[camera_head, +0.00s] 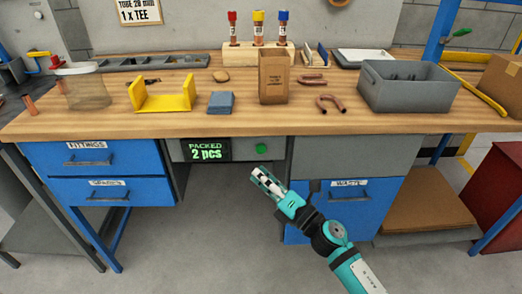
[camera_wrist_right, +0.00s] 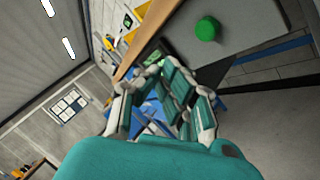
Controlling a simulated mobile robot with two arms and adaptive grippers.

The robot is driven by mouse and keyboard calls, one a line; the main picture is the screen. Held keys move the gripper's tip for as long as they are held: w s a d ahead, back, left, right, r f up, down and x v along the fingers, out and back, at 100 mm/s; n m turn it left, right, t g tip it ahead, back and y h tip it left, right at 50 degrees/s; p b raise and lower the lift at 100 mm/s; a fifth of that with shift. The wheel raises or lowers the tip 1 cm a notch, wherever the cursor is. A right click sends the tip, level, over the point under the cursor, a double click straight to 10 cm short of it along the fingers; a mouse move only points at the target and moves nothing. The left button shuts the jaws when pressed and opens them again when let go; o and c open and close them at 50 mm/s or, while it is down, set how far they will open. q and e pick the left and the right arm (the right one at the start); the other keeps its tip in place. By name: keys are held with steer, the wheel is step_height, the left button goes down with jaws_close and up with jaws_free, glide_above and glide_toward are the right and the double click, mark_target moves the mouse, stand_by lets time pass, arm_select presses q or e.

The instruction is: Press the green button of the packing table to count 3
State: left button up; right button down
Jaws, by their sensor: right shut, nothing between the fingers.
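The green button (camera_head: 261,148) sits on the grey front panel under the tabletop of the packing table (camera_head: 330,125). Left of it, a display (camera_head: 206,150) reads "PACKED 2 pcs" in green. My right gripper (camera_head: 258,172) is just below the button in the head view, shut and empty, apart from the button. In the right wrist view the button (camera_wrist_right: 207,29) shows at upper right, beyond and to the side of the fingers (camera_wrist_right: 165,75). My left gripper is not in view.
Blue drawers (camera_head: 95,160) flank the panel at left, and a blue waste drawer (camera_head: 345,195) is at right. On the tabletop stand a brown paper bag (camera_head: 273,80), a yellow bracket (camera_head: 163,103), a grey bin (camera_head: 405,92) and bent copper tubes (camera_head: 331,104). The space under the panel is open.

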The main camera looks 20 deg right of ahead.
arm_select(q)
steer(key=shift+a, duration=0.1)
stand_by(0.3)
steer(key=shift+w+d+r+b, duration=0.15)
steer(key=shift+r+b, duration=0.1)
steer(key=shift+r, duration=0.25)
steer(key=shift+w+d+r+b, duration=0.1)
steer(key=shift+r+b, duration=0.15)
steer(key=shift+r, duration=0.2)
arm_select(e)
steer(key=shift+s+a+r+m+t+h, duration=0.1)
steer(key=shift+s+a+m+t+h, duration=0.2)
steer(key=shift+s+m+t+h, duration=0.9)
steer(key=shift+w+a+m+t+h, duration=0.1)
steer(key=shift+a+m+t+h, duration=0.3)
steer(key=shift+m, duration=1.65)
steer(key=shift+s+a+r+m+t+h, duration=0.15)
steer(key=shift+s+m+t+h, duration=0.5)
steer(key=shift+m+t+h, duration=0.7)
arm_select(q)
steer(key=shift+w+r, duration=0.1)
arm_select(e)
steer(key=shift+w+f+g, duration=0.1)
steer(key=shift+g, duration=0.35)
